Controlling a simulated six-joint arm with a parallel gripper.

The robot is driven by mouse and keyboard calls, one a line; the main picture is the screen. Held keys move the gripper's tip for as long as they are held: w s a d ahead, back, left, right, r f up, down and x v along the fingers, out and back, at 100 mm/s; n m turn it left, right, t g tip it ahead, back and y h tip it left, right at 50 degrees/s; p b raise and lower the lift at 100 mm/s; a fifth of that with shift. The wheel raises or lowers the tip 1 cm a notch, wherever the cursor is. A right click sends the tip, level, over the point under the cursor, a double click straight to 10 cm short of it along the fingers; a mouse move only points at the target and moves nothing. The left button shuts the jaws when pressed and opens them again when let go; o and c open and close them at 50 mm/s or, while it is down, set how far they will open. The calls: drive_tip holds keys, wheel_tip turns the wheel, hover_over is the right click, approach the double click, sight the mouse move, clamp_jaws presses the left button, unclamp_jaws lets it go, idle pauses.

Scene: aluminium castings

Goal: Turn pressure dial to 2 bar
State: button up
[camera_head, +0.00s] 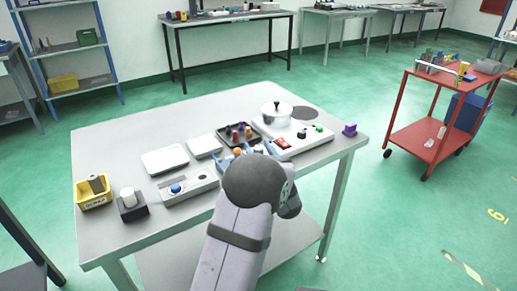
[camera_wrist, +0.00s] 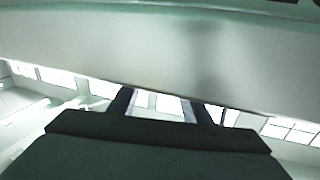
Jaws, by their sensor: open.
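I cannot make out a dial marked in bar. A white panel (camera_head: 293,141) at the right back of the table carries a red part (camera_head: 282,143), a small black part (camera_head: 301,134) and a green part (camera_head: 319,127). Further left, a pale tray-like unit (camera_head: 195,186) has a round blue knob (camera_head: 176,188). No scale is readable on either. My gripper (camera_wrist: 158,104) shows two dark fingers apart with nothing between them in the wrist view. A pale, blurred surface crosses the top of that view. In the head view my arm hides the gripper's fingertips.
The grey table (camera_head: 120,230) also holds a silver pot (camera_head: 277,114), a black tray (camera_head: 225,140) of parts, two white trays (camera_head: 165,160), a yellow bin (camera_head: 95,201), a white cylinder on a black block (camera_head: 131,204) and a purple block (camera_head: 349,130).

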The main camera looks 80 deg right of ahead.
drive_tip(key=shift+c, duration=0.2)
drive_tip(key=c, duration=1)
